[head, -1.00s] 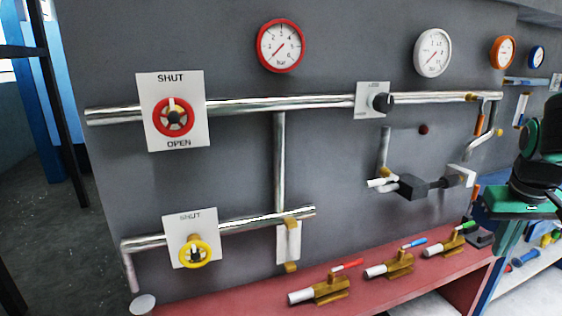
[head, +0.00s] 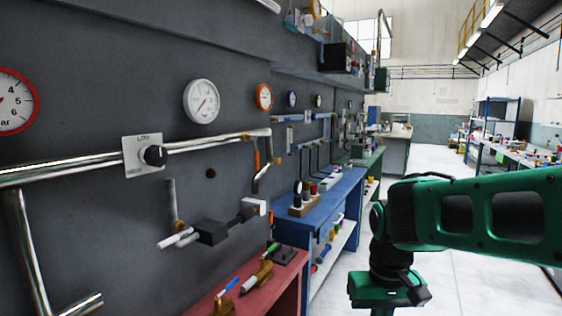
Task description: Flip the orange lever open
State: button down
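A small orange lever (head: 257,160) hangs nearly upright just below the right end of the long silver pipe (head: 205,143), left of a bent silver pipe piece. It is small in the head view, and its exact setting is hard to tell. A second small orange piece (head: 272,248) shows lower down, above the red bench; I cannot tell whether it is a lever. My green and black arm fills the right side of the view, well right of the wall fittings. My gripper itself does not show.
A red bench (head: 292,287) with brass valves (head: 257,277) runs along the wall. A blue bench (head: 312,211) stands beyond it. White floor (head: 462,215) lies open to the right.

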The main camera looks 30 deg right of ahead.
aim_at(256, 155)
jog(key=u, duration=0.7)
jog(key=k, duration=0.6)
jog(key=z, duration=0.9)
jog(key=i, duration=1)
